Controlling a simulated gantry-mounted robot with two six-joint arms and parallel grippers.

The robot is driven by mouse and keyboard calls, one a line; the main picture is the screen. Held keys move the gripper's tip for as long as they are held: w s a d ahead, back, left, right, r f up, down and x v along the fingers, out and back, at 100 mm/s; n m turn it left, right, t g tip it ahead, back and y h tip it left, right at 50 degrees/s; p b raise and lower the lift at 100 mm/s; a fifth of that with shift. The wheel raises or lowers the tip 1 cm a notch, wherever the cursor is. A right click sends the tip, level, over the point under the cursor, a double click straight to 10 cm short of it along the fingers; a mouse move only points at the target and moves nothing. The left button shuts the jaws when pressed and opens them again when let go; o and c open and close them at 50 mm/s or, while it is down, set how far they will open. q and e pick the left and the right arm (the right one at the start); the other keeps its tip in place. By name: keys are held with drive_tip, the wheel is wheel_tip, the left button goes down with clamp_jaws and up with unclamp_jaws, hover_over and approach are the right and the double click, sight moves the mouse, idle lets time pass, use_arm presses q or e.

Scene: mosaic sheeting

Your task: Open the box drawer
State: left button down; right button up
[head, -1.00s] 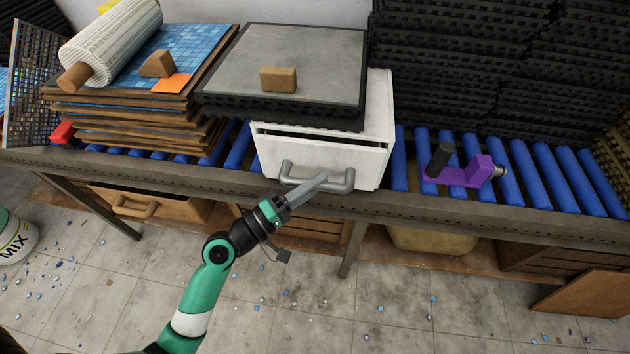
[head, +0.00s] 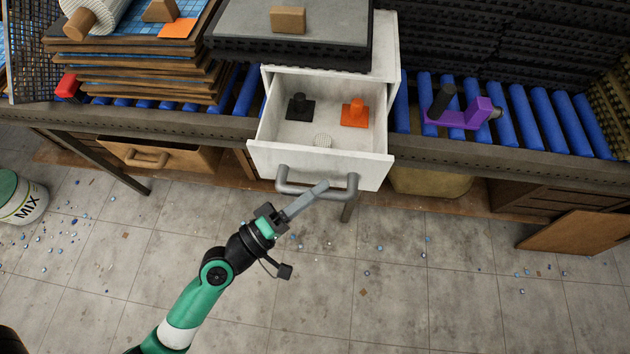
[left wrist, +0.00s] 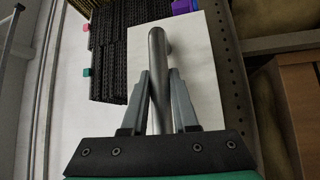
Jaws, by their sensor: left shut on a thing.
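The white box (head: 386,48) stands on the roller conveyor, and its drawer (head: 370,176) is pulled well out toward me. The grey bar handle (head: 284,182) is on the drawer front. My left gripper (head: 318,191) is shut on the handle. In the left wrist view the two fingers (left wrist: 161,95) sit either side of the handle bar (left wrist: 157,50). My right gripper is not in view.
A dark slab (head: 225,48) with a wooden block (head: 288,19) rests on the box. Stacked boards (head: 140,70) stand at left on the conveyor. A purple tool (head: 462,118) lies on the blue rollers at right. The floor in front is mostly clear.

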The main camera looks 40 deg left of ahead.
use_arm(q)
drive_tip(key=shift+s+d, duration=0.1)
drive_tip(key=shift+s, duration=0.1)
drive_tip(key=c, duration=0.7)
unclamp_jaws()
drive_tip(key=shift+b+v, duration=2.35)
drive_tip(key=shift+v, duration=3.45)
drive_tip(key=shift+r, duration=0.15)
